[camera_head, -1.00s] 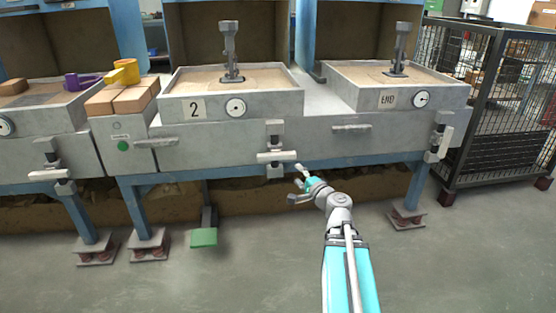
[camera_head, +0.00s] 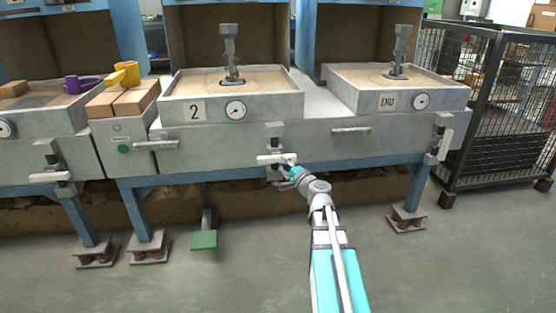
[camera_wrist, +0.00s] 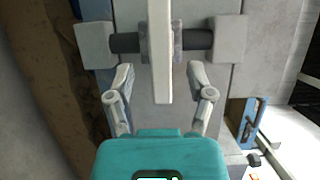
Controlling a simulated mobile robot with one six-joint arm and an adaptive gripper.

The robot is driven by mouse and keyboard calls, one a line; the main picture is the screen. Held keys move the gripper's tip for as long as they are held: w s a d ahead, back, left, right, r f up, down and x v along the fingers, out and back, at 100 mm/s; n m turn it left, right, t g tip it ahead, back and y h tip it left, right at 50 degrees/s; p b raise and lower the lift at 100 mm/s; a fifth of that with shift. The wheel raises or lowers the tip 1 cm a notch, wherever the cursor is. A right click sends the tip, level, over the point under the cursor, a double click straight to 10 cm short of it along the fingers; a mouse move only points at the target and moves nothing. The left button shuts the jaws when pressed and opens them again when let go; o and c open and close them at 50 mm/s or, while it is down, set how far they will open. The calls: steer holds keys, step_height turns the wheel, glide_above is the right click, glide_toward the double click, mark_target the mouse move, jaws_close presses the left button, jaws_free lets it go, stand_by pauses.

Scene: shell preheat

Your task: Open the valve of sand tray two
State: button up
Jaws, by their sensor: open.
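Sand tray two (camera_head: 284,85) is the middle tray, marked with a "2" plate (camera_head: 195,110) and a round gauge (camera_head: 236,110). Its valve (camera_head: 275,159) sits on the front below the tray, with a pale handle lying across. In the wrist view the valve handle (camera_wrist: 161,50) is a long white bar on a dark shaft (camera_wrist: 126,43) between two grey blocks. My gripper (camera_head: 287,166) is at the valve; in the wrist view its two fingers (camera_wrist: 161,80) are open, one on each side of the bar's lower end. I cannot tell whether they touch it.
A similar valve (camera_head: 441,144) is on the right, under the tray marked END (camera_head: 388,100), and another (camera_head: 50,176) is at the left. A green pedal (camera_head: 204,240) hangs below tray two. A wire cage (camera_head: 500,100) stands at right. The floor in front is clear.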

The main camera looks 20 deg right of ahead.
mark_target(278, 160)
steer(key=shift+w+a, duration=0.15)
steer(key=shift+w, duration=1.25)
steer(key=shift+w+a, duration=0.15)
steer(key=shift+w, duration=1.2)
